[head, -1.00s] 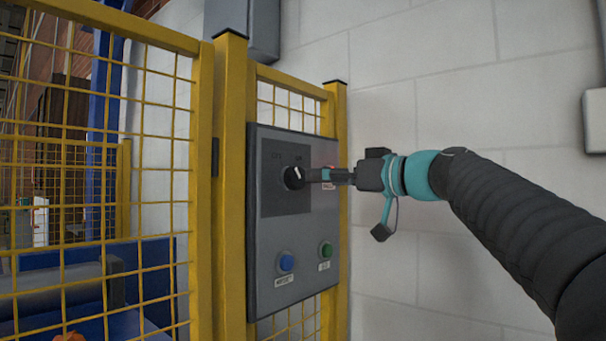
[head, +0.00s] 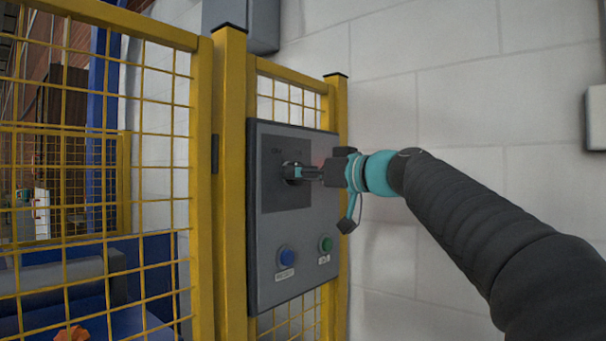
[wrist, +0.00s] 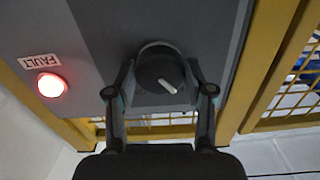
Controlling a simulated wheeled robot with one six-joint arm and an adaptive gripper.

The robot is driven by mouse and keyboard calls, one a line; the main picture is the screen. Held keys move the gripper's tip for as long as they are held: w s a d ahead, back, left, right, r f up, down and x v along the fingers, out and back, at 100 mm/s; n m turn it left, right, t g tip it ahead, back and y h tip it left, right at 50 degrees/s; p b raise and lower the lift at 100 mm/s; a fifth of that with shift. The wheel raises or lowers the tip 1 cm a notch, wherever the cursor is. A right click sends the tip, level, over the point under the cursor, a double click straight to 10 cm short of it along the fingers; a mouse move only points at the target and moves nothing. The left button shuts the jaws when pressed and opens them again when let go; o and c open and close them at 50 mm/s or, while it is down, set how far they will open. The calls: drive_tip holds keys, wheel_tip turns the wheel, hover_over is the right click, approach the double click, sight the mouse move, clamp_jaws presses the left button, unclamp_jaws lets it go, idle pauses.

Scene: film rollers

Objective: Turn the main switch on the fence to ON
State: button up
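The main switch is a round black knob with a white pointer mark on a dark plate (head: 280,205) of the grey control panel (head: 262,262), mounted on the yellow fence. In the head view my gripper (head: 293,172) is at the knob and mostly hides it. In the wrist view the knob (wrist: 158,75) sits between my two spread fingers (wrist: 160,85), one on each side. I cannot tell if they touch it. The white mark slants down to the right in that rolled view.
A red lamp (wrist: 50,85) labelled FAULT is lit beside the switch. A blue button (head: 286,257) and a green button (head: 325,244) are lower on the panel. Yellow fence mesh (head: 160,150) stands left. A white block wall (head: 440,90) is behind my arm.

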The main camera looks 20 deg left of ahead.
drive_tip(key=shift+c, duration=1)
drive_tip(key=shift+m, duration=0.3)
drive_tip(key=shift+m+p, duration=1.3)
drive_tip(key=shift+m, duration=5.4)
drive_tip(key=o, duration=1.2)
drive_tip(key=shift+c, duration=0.2)
